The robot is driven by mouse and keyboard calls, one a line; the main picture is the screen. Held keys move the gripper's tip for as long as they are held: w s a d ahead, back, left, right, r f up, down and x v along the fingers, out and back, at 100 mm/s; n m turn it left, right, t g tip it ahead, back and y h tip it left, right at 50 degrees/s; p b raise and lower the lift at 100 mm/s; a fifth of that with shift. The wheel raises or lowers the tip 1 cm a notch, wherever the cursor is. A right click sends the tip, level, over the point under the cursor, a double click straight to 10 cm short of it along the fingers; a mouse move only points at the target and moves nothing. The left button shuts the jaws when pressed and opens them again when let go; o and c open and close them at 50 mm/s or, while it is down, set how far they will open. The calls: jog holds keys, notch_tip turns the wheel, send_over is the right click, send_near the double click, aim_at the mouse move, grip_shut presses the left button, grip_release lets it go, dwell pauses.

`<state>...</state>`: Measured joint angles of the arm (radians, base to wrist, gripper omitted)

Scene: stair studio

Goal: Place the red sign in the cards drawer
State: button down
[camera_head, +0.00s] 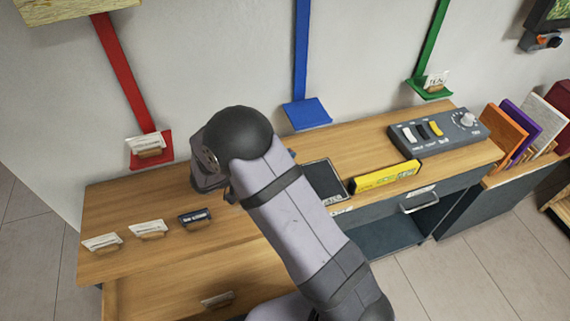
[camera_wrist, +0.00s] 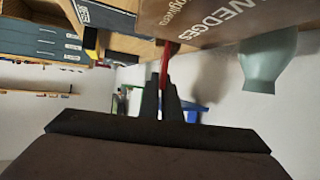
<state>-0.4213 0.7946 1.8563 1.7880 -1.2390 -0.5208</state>
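My gripper's body (camera_head: 208,165) shows partly from behind my arm in the head view; its fingertips are hidden there. In the wrist view my gripper (camera_wrist: 163,85) has its two fingers close together on a thin red piece, the red sign (camera_wrist: 164,66), seen nearly edge-on. Its face and any writing are not visible. No red sign stands on the counter in the head view. I cannot read which is the cards drawer.
Two white signs (camera_head: 148,229) and a dark blue sign (camera_head: 195,216) stand on the counter's left. A yellow block (camera_head: 387,176) and switch box (camera_head: 437,132) are at the right. A red wall shelf (camera_head: 166,158) holds a card. A brown WEDGES panel (camera_wrist: 215,22) shows in the wrist view.

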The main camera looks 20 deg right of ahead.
jog(key=shift+f, duration=2.1)
jog(key=shift+f, duration=0.1)
jog(key=c, duration=2)
grip_release()
jog(key=shift+a, duration=0.1)
jog(key=b+v, duration=0.2)
jog(key=v, duration=1)
jog(key=shift+s, duration=0.1)
